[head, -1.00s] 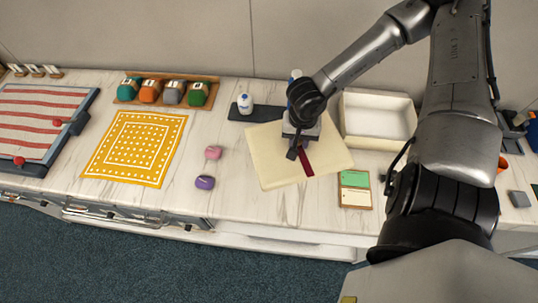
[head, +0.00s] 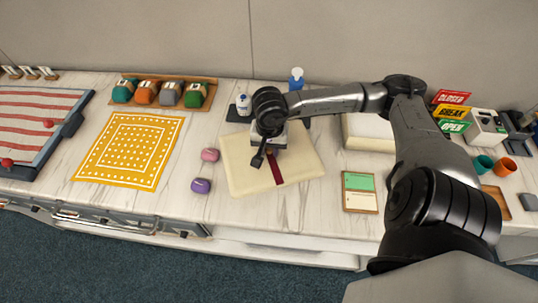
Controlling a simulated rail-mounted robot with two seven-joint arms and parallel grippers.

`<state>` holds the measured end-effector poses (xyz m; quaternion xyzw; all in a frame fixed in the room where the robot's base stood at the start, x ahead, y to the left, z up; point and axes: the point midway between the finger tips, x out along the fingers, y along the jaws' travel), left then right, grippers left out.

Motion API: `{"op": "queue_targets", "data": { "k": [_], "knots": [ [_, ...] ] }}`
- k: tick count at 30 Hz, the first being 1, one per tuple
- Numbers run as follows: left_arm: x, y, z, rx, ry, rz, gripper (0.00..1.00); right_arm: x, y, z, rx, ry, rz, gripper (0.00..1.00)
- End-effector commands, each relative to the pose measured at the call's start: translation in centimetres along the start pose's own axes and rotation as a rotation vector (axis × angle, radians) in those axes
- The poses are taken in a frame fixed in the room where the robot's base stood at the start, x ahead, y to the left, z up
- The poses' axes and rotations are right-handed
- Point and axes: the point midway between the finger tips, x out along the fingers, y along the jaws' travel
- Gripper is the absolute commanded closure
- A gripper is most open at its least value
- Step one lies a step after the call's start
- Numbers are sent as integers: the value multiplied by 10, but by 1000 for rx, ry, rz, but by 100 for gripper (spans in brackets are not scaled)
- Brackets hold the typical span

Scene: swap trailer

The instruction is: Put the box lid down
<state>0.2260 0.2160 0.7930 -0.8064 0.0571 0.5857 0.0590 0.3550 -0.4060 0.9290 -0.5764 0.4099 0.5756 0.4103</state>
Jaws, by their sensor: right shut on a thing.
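The cream box lid (head: 300,172) with a dark red ribbon strip (head: 274,168) is just left of the counter's middle, low over the marble top or on it; I cannot tell if it touches. My right gripper (head: 268,155) is above the lid and shut on it near the ribbon; its fingertips are partly hidden by the hand. The open cream box (head: 368,146) stands to the right, partly hidden behind my right arm. My left gripper is not in view.
A yellow patterned cloth (head: 132,150) lies left. Pink (head: 210,155) and purple (head: 201,186) items lie between cloth and lid. A white bottle (head: 243,104) on a dark mat stands behind the lid. A green-and-cream board (head: 359,192) lies right. Cups (head: 504,166) are at far right.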

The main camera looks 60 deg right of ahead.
Motion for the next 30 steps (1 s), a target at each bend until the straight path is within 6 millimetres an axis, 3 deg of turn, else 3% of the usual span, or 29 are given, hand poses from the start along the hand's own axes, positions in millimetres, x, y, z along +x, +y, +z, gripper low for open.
{"op": "queue_targets", "data": {
  "k": [5, 15, 27, 28, 30],
  "knots": [
    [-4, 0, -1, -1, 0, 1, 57, 6, -2, 1, -1, -3, 2, 98],
    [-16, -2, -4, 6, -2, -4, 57, 40, -1, 1, -1, -1, 2, 98],
    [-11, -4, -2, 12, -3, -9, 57, 45, -2, 0, -2, 1, 1, 98],
    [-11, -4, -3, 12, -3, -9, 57, 44, -1, 0, -2, 0, 1, 73],
    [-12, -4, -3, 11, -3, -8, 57, 43, -1, 1, -2, 0, 1, 66]
  ]
}}
